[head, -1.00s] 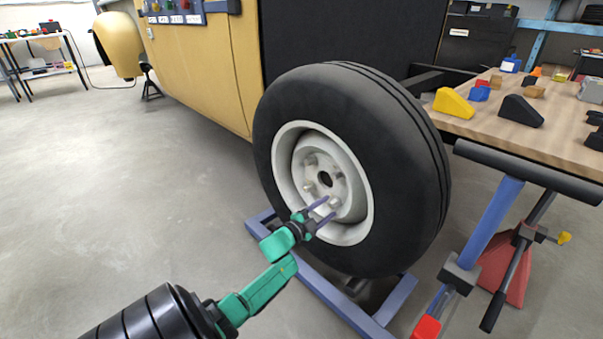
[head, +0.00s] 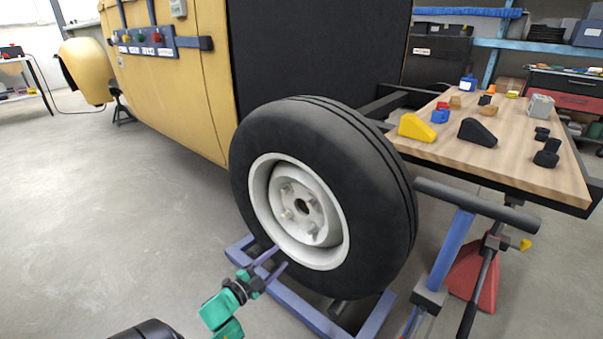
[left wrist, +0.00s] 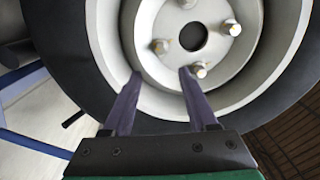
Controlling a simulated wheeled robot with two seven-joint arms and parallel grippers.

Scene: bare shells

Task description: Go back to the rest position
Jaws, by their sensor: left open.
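My left gripper (head: 268,264) is open and empty, in front of the lower left part of the wheel. In the left wrist view its two fingers (left wrist: 160,92) are apart and point at the grey rim (left wrist: 240,80), with nothing between them. The wheel has a black tyre (head: 385,190) and a light grey rim (head: 335,235) with several lug nuts around a dark centre hole. In the left wrist view a lug nut (left wrist: 198,70) appears close to the right fingertip; I cannot tell whether they touch. My right gripper is not in view.
A blue wheel stand (head: 310,314) lies under the tyre. A wooden workbench (head: 540,180) with a yellow wedge (head: 416,128), a black wedge (head: 477,132) and small blocks stands right. A red jack stand (head: 470,276) is below it. The yellow vehicle body (head: 180,90) is behind. Left floor is clear.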

